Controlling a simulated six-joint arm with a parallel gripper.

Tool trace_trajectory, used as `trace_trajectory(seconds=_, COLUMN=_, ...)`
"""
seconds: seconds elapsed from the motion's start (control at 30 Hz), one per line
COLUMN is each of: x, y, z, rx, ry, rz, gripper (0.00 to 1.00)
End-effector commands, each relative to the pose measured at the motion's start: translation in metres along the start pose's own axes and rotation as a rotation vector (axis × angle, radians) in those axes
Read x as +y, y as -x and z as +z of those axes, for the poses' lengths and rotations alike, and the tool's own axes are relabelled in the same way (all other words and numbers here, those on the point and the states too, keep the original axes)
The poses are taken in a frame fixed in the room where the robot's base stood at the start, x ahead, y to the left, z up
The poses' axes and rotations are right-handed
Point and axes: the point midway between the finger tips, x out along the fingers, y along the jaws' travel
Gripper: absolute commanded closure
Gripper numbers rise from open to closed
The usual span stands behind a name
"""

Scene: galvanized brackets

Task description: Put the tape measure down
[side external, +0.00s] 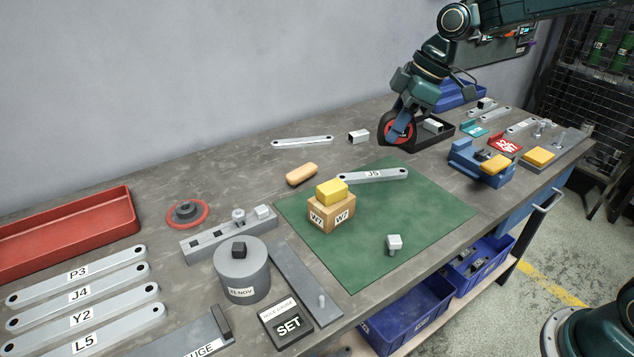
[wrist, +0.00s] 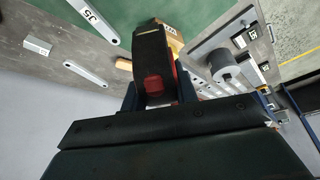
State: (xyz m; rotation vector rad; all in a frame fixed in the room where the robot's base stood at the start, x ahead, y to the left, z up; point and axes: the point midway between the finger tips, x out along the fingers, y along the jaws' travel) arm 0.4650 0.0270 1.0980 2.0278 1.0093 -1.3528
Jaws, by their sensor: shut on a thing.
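My gripper (side external: 398,134) is at the back of the bench in the side external view, pointing down. It is shut on the tape measure (side external: 385,126), a round red and black thing that its blue finger partly covers.
A green mat (side external: 430,205) carries a wooden block (side external: 330,213) with a yellow block (side external: 331,191) on it, and the J5 bar (side external: 350,176). A small metal block (side external: 358,136) and a bar (side external: 302,142) lie left of my gripper. The black tray (side external: 447,132) is close right. Bare bench (side external: 230,165) lies at left.

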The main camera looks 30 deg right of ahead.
Motion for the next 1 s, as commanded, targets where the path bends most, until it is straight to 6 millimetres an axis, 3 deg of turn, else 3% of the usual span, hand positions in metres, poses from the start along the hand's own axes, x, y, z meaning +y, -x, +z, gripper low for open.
trace_trajectory(seconds=0.1, x=0.023, y=0.008, z=0.019, rx=0.0, ry=-0.065, rz=0.026, gripper=1.0)
trace_trajectory(seconds=0.23, x=0.038, y=0.014, z=0.033, rx=0.0, ry=-0.107, rz=0.043, gripper=1.0)
trace_trajectory(seconds=0.57, x=0.046, y=0.017, z=0.04, rx=0.0, ry=-0.131, rz=0.052, gripper=1.0)
trace_trajectory(seconds=0.77, x=0.045, y=0.003, z=0.045, rx=-0.001, ry=-0.132, rz=0.048, gripper=1.0)
trace_trajectory(seconds=1.0, x=0.044, y=-0.035, z=0.061, rx=-0.002, ry=-0.132, rz=0.047, gripper=1.0)
